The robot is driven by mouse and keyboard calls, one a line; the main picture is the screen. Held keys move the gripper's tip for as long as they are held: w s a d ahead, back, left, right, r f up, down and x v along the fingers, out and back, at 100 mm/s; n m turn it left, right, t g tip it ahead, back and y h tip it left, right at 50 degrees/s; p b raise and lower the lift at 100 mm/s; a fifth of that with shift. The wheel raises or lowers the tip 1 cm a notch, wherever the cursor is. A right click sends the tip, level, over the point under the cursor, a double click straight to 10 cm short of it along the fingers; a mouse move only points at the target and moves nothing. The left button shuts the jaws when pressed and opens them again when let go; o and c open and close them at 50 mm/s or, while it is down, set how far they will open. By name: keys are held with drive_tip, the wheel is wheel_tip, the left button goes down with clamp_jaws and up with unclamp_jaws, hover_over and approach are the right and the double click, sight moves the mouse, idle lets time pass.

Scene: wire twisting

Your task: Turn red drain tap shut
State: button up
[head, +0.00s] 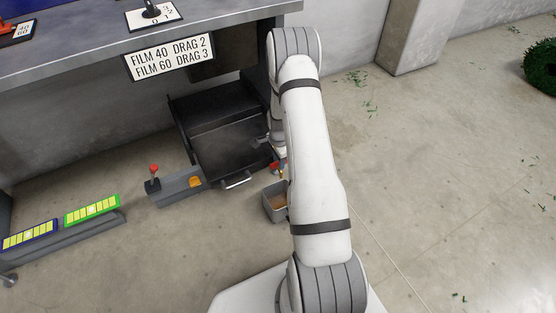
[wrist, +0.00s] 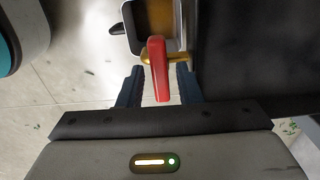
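The red drain tap (wrist: 159,70) shows in the wrist view as a red lever on a brass fitting (wrist: 150,57). The lever points toward my gripper (wrist: 160,85), whose two dark fingers are apart, one on each side of it. I see gaps between lever and fingers, so the gripper looks open around the lever, not closed on it. In the head view a small bit of red (head: 275,166) shows at the right side of the dark tray (head: 235,145); my arm hides most of the tap and gripper there.
A small grey bin (head: 274,204) with brownish contents stands on the floor under the tap area. Left of the tray is a grey box with a red-knobbed lever (head: 153,170). Panels with yellow cells (head: 92,209) lie further left. A bench (head: 90,45) overhangs the tray.

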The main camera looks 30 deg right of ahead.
drive_tip(key=shift+o, duration=0.6)
drive_tip(key=shift+r+p, duration=1.25)
drive_tip(key=shift+r, duration=2.65)
drive_tip(key=a+r+n+p, duration=0.3)
drive_tip(key=r+p, duration=0.2)
drive_tip(key=r, duration=1)
wheel_tip(320, 180, up, 20)
drive_tip(key=n+t+p, duration=0.1)
drive_tip(key=n+p, duration=0.4)
drive_tip(key=p, duration=0.3)
hover_over(272, 166)
drive_tip(key=s+a, duration=0.6)
drive_tip(key=s+a+r+n+p, duration=0.2)
drive_tip(key=s+r+n+p, duration=0.1)
drive_tip(key=s+r, duration=0.3)
drive_tip(key=s+a+r+n+t+p, duration=0.1)
drive_tip(key=s+r+p, duration=0.4)
drive_tip(key=r, duration=0.5)
drive_tip(key=s+a+r+n+p, duration=0.4)
drive_tip(key=s+r+n, duration=0.1)
drive_tip(key=s+r, duration=0.3)
drive_tip(key=shift+s+r+n+t+p, duration=0.2)
drive_tip(key=shift+s+n+t+p, duration=0.1)
drive_tip(key=shift+s+n+p, duration=0.1)
drive_tip(key=shift+a, duration=0.1)
drive_tip(key=shift+c, duration=0.4)
